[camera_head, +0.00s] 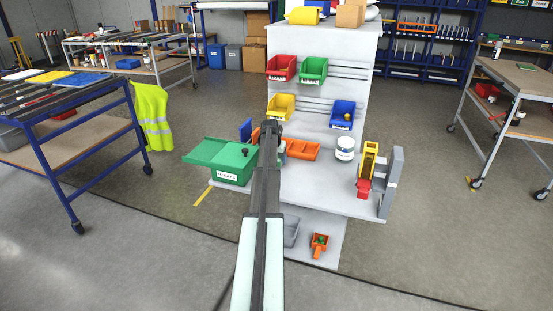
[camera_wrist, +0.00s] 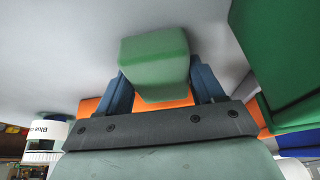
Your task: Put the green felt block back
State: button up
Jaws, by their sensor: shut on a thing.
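The green felt block (camera_wrist: 155,62) sits between the two blue fingers of my gripper (camera_wrist: 160,82) in the wrist view. My gripper is shut on it. In the head view the end of my arm is over the workbench, between the green box and the orange tray; the block is hidden there by my arm. The green box (camera_head: 231,176) has a lid with a black knob and a white label too small to read. Its green side also fills the right edge of the wrist view (camera_wrist: 278,55). The orange tray (camera_head: 303,151) lies right of my arm and shows behind the block in the wrist view.
A white jar (camera_head: 345,148) and a yellow-and-red device (camera_head: 368,165) stand on the bench at right, beside a grey upright (camera_head: 391,183). Red (camera_head: 281,67), green (camera_head: 313,69), yellow (camera_head: 281,107) and blue (camera_head: 342,114) bins hang on the back panel. An orange bin (camera_head: 319,244) is on the lower shelf.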

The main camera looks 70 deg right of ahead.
jog(key=shift+f, duration=0.1)
jog(key=o, duration=1.1)
jog(key=v, duration=1.2)
jog(key=shift+w, duration=0.1)
